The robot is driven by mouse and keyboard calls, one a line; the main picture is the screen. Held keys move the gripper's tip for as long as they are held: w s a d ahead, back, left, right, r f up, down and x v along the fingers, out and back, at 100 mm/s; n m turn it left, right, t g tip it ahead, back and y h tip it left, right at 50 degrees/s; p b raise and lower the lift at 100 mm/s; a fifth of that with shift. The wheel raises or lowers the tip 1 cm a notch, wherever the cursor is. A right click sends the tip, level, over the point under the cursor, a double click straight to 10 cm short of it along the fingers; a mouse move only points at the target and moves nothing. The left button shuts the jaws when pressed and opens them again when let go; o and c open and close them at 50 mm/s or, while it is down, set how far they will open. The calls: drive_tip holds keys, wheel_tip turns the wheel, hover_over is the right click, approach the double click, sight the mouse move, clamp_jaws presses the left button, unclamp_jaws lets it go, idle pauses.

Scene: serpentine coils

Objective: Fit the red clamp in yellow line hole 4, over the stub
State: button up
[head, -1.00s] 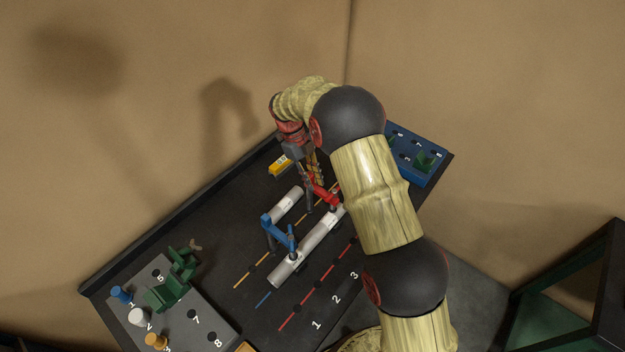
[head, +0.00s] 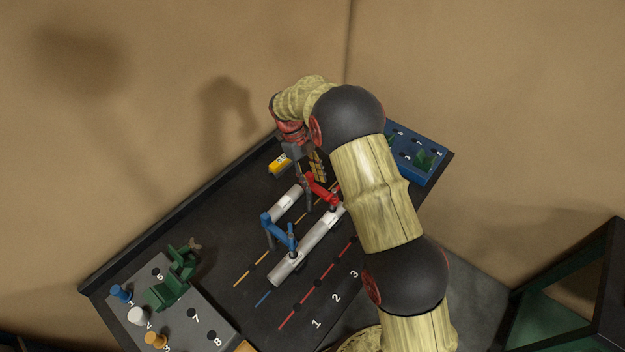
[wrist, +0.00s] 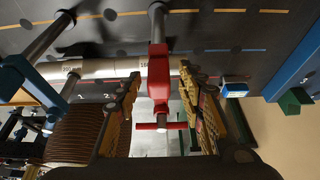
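The red clamp (head: 320,190) stands near the middle of the board in the head view. One dark leg comes down near the yellow line (head: 243,279), and its other end is at the far end of the long grey pipe (head: 290,263). Whether the leg is fully in a hole is hidden. In the wrist view the clamp (wrist: 159,82) lies between the fingers of my gripper (wrist: 160,110), with a gap on both sides. My gripper (head: 313,168) is open, just above and behind the clamp. The hole number and the stub under the clamp cannot be made out.
A blue clamp (head: 279,232) bridges the pipes to the left. A short grey pipe (head: 286,205) lies beside it. A yellow block (head: 280,164) is behind. A grey tray (head: 195,335) with pegs and green parts is front left; a blue tray (head: 428,176) is back right.

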drive_tip(key=v, duration=1.2)
